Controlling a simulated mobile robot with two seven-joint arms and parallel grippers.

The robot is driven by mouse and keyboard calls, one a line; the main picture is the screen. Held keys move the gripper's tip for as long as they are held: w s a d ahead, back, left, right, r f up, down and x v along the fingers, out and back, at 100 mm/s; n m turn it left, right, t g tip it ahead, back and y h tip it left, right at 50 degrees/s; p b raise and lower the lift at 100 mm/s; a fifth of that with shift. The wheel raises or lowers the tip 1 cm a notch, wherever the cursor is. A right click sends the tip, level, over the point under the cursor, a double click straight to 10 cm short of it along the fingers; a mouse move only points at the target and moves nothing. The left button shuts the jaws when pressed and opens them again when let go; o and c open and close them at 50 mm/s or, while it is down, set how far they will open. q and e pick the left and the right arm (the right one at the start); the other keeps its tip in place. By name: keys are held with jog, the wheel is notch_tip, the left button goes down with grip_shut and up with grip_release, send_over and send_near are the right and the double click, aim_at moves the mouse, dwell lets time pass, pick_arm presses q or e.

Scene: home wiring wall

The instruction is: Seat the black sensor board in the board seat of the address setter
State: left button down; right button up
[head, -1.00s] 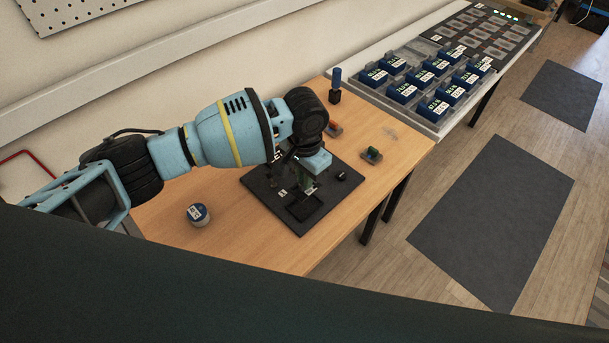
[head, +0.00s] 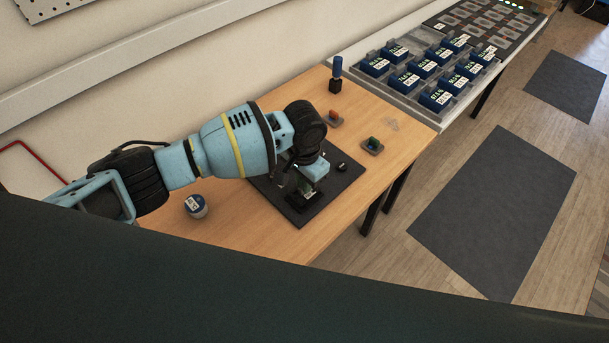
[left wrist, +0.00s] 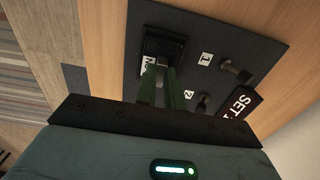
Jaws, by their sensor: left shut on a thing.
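The address setter is a black plate (head: 340,183) on the wooden table. It also shows in the left wrist view (left wrist: 215,30), with labels "1", "2" and "SET". My left gripper (head: 310,188) is shut on the black sensor board and points down over the plate. In the left wrist view, the gripper's two green fingers (left wrist: 163,80) reach to the dark board (left wrist: 166,46), which has a white label by its edge. The board is at the board seat, which it and the gripper mostly hide. I cannot tell whether it is fully seated. My right gripper is not in view.
Small holders with a green part (head: 373,144) and an orange part (head: 334,118), and a blue-topped tool (head: 336,76), stand behind. A grey tray (head: 420,107) of blue boxes lies beyond.

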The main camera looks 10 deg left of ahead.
pick_arm(q)
jog(key=shift+p, duration=0.5)
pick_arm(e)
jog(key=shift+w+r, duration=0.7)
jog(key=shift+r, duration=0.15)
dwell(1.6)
pick_arm(q)
jog(key=shift+f, duration=1.1)
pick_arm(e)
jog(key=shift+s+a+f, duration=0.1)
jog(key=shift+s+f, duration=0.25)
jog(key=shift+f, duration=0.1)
pick_arm(q)
jog(key=c, duration=1.4)
grip_release()
jog(key=shift+c, duration=0.2)
notch_tip(320, 180, up, 8)
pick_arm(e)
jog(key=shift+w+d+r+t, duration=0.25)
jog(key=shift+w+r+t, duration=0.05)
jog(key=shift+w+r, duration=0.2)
pick_arm(q)
jog(key=shift+s+f, duration=0.1)
jog(key=shift+f, duration=0.05)
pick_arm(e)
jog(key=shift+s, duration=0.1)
